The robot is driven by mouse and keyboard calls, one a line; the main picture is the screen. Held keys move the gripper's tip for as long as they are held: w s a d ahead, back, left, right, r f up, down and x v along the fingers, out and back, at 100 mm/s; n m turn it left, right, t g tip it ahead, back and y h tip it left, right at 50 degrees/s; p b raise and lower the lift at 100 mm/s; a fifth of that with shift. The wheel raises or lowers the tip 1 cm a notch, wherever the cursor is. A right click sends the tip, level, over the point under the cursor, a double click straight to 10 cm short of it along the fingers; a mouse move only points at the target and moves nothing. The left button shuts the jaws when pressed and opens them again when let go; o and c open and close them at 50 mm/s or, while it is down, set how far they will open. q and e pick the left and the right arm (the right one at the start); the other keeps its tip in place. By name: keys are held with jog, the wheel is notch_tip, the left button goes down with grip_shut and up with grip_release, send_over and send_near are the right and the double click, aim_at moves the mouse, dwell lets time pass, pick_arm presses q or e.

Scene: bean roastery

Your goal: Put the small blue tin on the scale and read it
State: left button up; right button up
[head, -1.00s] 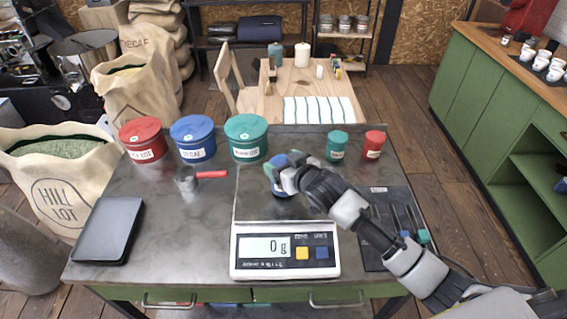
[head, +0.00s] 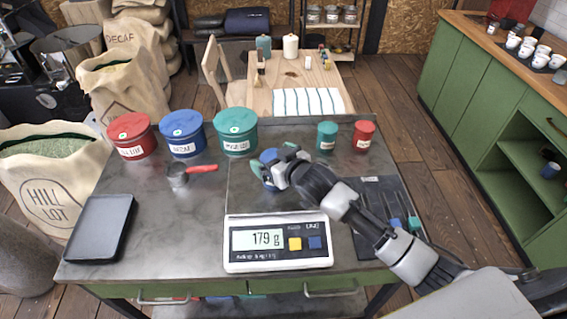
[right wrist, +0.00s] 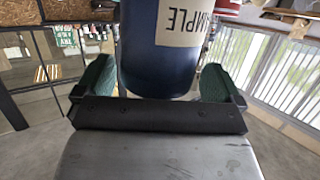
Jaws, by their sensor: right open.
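The small blue tin (head: 269,156) stands on the scale (head: 278,262), mostly hidden behind my right gripper (head: 273,161) in the head view. The scale's display reads 179 g. In the right wrist view the tin (right wrist: 157,65) is dark blue with a label reading "SAMPLE". It stands between the two green finger pads of my right gripper (right wrist: 156,84), with gaps visible beside it. The right gripper is open around the tin. My left gripper is not in view.
Large red (head: 132,137), blue (head: 183,134) and green (head: 237,133) tins stand along the back of the bench, with small green (head: 327,137) and red (head: 364,136) tins to their right. A red-handled scoop (head: 190,172) and a black tray (head: 101,229) lie left.

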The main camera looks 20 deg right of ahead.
jog(key=b+v, duration=0.2)
jog(key=v, duration=1)
jog(key=shift+f, duration=0.1)
